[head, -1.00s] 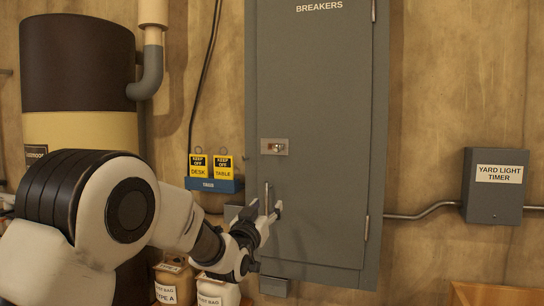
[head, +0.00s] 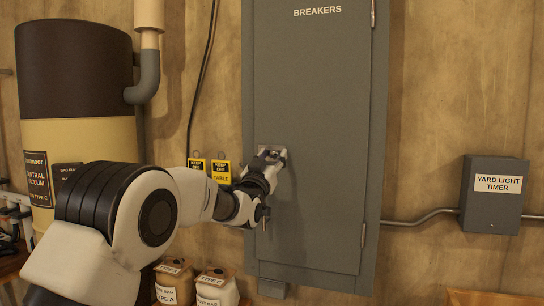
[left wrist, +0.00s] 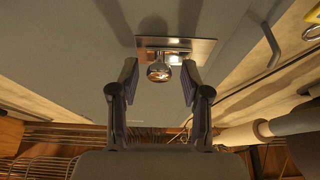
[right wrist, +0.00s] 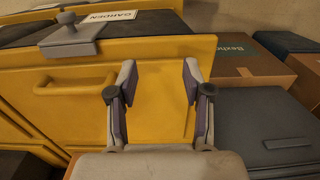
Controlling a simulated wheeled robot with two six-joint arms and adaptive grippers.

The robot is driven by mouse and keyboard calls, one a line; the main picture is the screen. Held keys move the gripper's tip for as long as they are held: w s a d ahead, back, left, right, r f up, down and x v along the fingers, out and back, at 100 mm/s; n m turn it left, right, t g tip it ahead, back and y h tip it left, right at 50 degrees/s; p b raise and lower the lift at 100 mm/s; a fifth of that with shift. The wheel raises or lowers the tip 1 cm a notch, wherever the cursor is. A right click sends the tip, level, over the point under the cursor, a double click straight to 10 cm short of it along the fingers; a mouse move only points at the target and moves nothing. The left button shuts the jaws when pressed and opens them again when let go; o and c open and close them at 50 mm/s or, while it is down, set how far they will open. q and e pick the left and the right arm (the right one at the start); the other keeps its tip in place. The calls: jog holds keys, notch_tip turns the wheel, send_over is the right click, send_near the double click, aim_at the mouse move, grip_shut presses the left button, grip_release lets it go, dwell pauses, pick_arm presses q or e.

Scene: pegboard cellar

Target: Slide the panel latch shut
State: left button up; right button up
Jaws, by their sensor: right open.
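The grey breaker panel door (head: 320,90) is closed on the wall in the head view. Its latch plate (head: 282,151) is mostly covered by my left gripper (head: 272,154). In the left wrist view the metal latch plate (left wrist: 203,48) carries a round shiny knob (left wrist: 159,72). The knob sits between the fingertips of my left gripper (left wrist: 159,80), which is open, with a gap on each side of it. My right gripper (right wrist: 159,68) is open and empty in the right wrist view, away from the panel, and is out of the head view.
A yard light timer box (head: 494,195) hangs right of the panel. Yellow keep-off tags (head: 221,172) hang at left, partly behind my left arm. Dust bags (head: 216,288) stand below. A yellow cabinet (right wrist: 160,100) fills much of the right wrist view, with a box (right wrist: 245,62) beside it.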

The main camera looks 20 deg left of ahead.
pick_arm(q)
grip_shut()
jog(key=a+b, duration=0.1)
jog(key=a, duration=0.1)
jog(key=shift+a, duration=0.35)
pick_arm(e)
jog(key=shift+f, duration=0.6)
pick_arm(q)
jog(key=shift+a+r, duration=0.1)
jog(key=shift+a, duration=0.05)
pick_arm(e)
jog(key=shift+d, duration=0.1)
pick_arm(q)
jog(key=shift+c, duration=0.4)
grip_release()
jog(key=o, duration=0.4)
jog(key=shift+a, duration=0.15)
send_near(267, 147)
jog(key=v, duration=0.6)
jog(key=shift+a+f, duration=0.25)
jog(key=shift+a, duration=0.15)
